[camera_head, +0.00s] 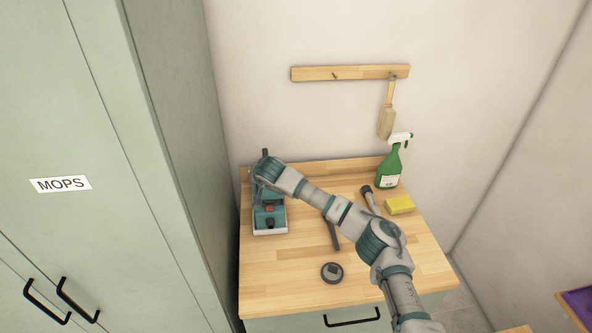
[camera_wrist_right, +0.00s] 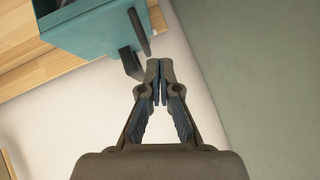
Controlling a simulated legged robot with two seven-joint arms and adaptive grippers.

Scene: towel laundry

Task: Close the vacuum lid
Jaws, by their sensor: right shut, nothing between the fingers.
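The vacuum (camera_head: 270,219) is a small teal unit with a pale base and a red part on its front, at the left end of the wooden bench. My right arm reaches over its back, hiding much of its top, so I cannot tell the lid's position in the head view. In the right wrist view, a teal boxy part of the vacuum (camera_wrist_right: 95,30) with dark bars sticking out is at the upper left. My right gripper (camera_wrist_right: 159,82) is shut and empty, its tips close to those bars; contact is unclear. My left gripper is not in view.
On the bench (camera_head: 295,285) are a dark round part (camera_head: 332,272), dark tube pieces, a yellow sponge (camera_head: 400,205) and a green spray bottle (camera_head: 390,165). A brush (camera_head: 387,122) hangs from a wall rail (camera_head: 350,73). A tall green cabinet (camera_head: 100,120) stands close on the left.

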